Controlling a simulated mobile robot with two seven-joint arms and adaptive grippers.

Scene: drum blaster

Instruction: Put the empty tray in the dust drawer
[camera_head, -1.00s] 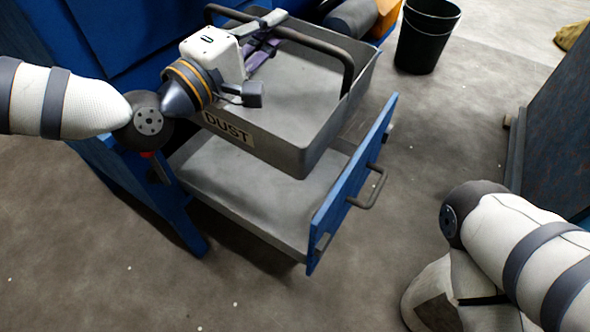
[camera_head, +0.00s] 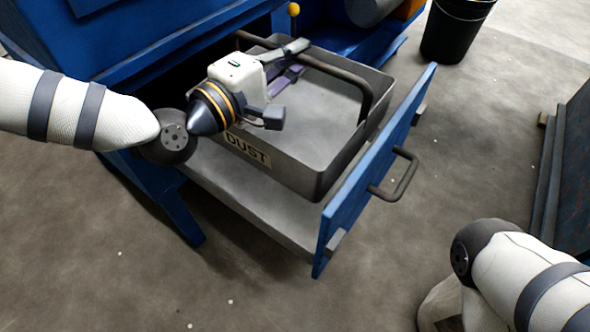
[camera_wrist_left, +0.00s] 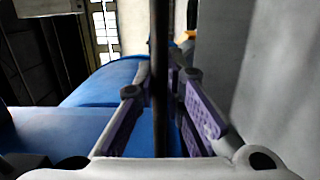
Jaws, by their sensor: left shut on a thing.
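The grey tray (camera_head: 318,162) with a DUST label is empty as far as I see inside it. It sits inside or just over the pulled-out dust drawer (camera_head: 368,168), behind the drawer's blue front; I cannot tell whether its base touches the drawer floor. My left gripper (camera_head: 288,72) is over the tray, shut on the tray's dark handle. In the left wrist view the handle (camera_wrist_left: 159,70) runs between the purple-padded fingers. The gripper's own body hides part of the tray's inside. My right arm shows at the lower right, but its gripper is out of view.
The blue machine (camera_head: 180,45) stands behind the drawer. A black bucket (camera_head: 456,28) is at the top right, and a dark panel (camera_head: 568,170) stands at the right edge. The concrete floor in front of the drawer is clear.

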